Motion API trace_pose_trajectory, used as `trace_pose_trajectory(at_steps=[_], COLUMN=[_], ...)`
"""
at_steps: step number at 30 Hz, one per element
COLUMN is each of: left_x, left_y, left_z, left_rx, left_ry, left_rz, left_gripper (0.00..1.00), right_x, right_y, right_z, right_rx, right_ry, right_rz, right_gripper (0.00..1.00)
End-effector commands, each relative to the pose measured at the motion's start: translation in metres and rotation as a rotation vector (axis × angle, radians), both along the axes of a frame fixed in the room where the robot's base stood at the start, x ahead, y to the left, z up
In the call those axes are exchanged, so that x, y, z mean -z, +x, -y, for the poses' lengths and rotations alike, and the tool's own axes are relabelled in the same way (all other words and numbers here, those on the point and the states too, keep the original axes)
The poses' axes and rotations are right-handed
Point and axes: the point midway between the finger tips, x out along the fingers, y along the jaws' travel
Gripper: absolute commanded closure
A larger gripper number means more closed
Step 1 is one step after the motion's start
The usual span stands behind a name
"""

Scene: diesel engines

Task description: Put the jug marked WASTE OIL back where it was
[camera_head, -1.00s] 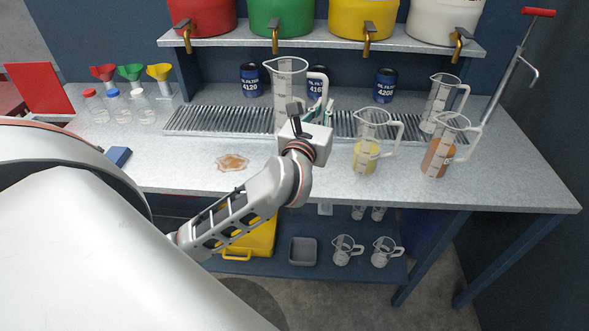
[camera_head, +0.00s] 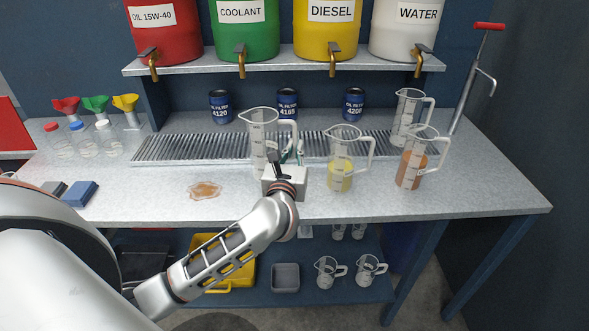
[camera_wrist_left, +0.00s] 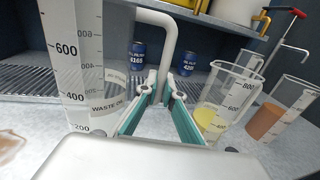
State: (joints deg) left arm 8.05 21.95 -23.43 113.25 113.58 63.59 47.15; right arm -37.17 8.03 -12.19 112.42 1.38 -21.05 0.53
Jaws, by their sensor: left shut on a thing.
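The clear graduated jug marked WASTE OIL (camera_head: 259,140) stands upright at the front part of the grating. Its label and scale show in the wrist view (camera_wrist_left: 82,75), and it looks empty there. My left gripper (camera_head: 293,152) is shut on the jug's white handle (camera_wrist_left: 170,45), with a teal-edged finger on each side of it in the wrist view (camera_wrist_left: 160,98). The gripper's body hides the jug's lower right part. I cannot tell whether the jug's base touches the surface. My right gripper is not in view.
A jug with yellow liquid (camera_head: 341,172) and one with brown liquid (camera_head: 411,168) stand to the right, an empty jug (camera_head: 407,118) behind them. Oil filters line the back of the grating (camera_head: 200,148). A brown puddle (camera_head: 204,190) lies front left on the workbench (camera_head: 480,195).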

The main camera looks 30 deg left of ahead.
Motion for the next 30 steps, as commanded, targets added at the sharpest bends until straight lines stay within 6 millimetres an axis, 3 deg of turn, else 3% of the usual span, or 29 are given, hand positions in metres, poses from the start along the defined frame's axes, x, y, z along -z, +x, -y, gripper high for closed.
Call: trace_pose_trajectory(at_steps=[15, 29, 30], left_x=[0.058, 0.065, 0.065], left_y=[0.0, 0.0, 0.0], left_z=[0.0, 0.001, 0.001], left_rx=[0.001, 0.001, 0.001], left_ry=[0.001, 0.0, -0.001], left_rz=[0.001, 0.002, 0.001], left_gripper=[1.0, 1.0, 0.85], right_x=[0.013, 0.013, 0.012], right_y=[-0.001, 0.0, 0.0], right_z=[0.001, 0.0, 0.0], right_rx=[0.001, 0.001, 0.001], right_ry=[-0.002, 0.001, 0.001], right_rz=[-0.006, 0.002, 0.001], right_gripper=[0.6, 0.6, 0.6])
